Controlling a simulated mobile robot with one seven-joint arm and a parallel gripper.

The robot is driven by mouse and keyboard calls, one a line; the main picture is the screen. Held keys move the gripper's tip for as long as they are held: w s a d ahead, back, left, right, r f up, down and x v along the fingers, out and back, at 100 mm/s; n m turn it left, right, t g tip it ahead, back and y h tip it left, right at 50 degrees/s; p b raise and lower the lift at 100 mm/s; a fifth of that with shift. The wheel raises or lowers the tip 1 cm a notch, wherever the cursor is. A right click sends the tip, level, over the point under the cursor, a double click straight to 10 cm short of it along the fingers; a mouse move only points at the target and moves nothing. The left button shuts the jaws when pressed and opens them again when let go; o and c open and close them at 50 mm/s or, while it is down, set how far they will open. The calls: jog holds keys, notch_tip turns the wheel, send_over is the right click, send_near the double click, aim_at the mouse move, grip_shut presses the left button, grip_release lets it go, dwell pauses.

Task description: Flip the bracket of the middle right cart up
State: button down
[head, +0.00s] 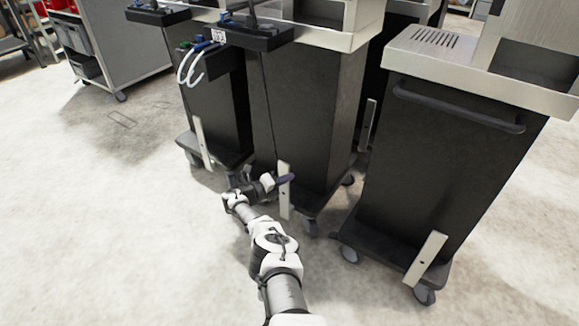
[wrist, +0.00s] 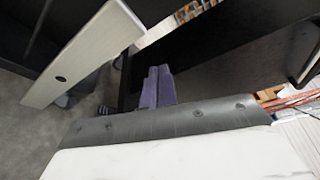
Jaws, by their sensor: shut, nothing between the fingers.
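The bracket (head: 284,203) is a flat pale metal bar on the low front base of the dark middle cart (head: 305,110). It stands near upright in the head view. In the wrist view the bracket (wrist: 85,55) runs slantwise at upper left, with a dark hole near its lower end.
A right cart (head: 450,150) has its own pale bracket (head: 425,258) and a handle bar. A left cart (head: 215,110) carries another bracket (head: 202,142). A further bracket (head: 367,125) shows in the gap behind. Floor in front and at left is clear.

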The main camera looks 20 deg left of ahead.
jog(key=p+v, duration=0.1)
jog(key=v, duration=0.5)
jog(key=shift+s+d+f, duration=0.15)
jog(key=shift+s+f, duration=0.1)
jog(key=shift+f, duration=0.2)
